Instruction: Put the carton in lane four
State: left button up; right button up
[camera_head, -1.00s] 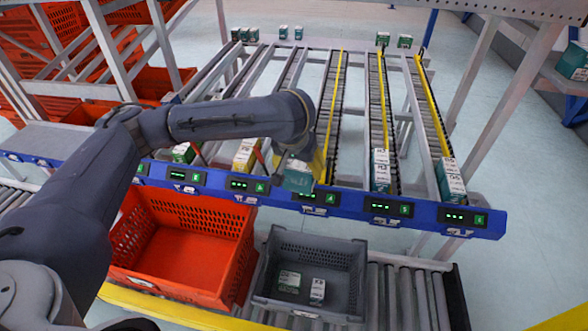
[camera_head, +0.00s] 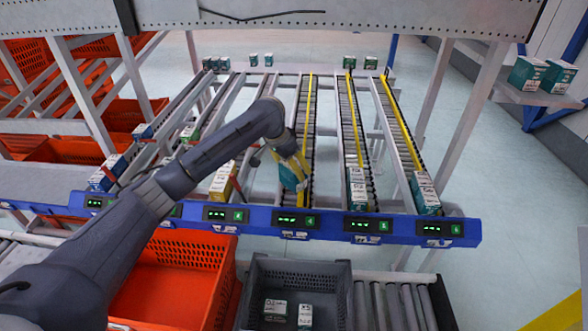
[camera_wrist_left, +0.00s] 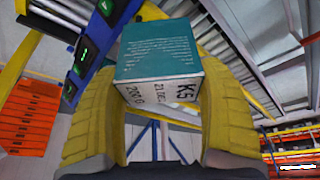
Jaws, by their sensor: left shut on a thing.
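My left gripper (camera_head: 291,163) is shut on a teal and white carton (camera_head: 292,178). In the left wrist view, the carton (camera_wrist_left: 160,62) sits between two yellow fingers, with its printed white face toward the camera. In the head view, the gripper holds it at the front end of a roller lane (camera_head: 312,125), just behind the blue rail and the display (camera_head: 297,220) that appears to read 4. I cannot tell whether the carton touches the rollers. My right gripper is not in view.
The lanes to the right hold teal cartons (camera_head: 358,190) and (camera_head: 424,192) at their front ends. A yellow carton (camera_head: 222,182) stands in a lane to the left. Below the blue rail (camera_head: 340,222) are a red tote (camera_head: 160,300) and a grey tote (camera_head: 256,275) holding two cartons.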

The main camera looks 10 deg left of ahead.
pick_arm(q)
jog(key=shift+w+a+f+m+h, duration=0.4)
jog(key=shift+w+f+m, duration=0.15)
jog(key=shift+m, duration=0.45)
jog(key=m, duration=0.1)
jog(key=w+a+m+g, duration=0.1)
jog(key=m, duration=0.1)
jog(key=shift+w+a+f+h, duration=0.15)
jog(key=shift+f+h, duration=0.15)
jog(key=shift+f, duration=0.05)
jog(key=shift+a+f+m+g, duration=0.25)
jog(key=shift+m+g, duration=0.25)
jog(key=shift+m, duration=0.4)
jog(key=shift+m+g+h, duration=0.3)
jog(key=shift+m+g, duration=0.1)
jog(key=shift+m, duration=0.8)
notch_tip(320, 180, down, 8)
jog(key=shift+r, duration=0.15)
jog(key=o, duration=1.4)
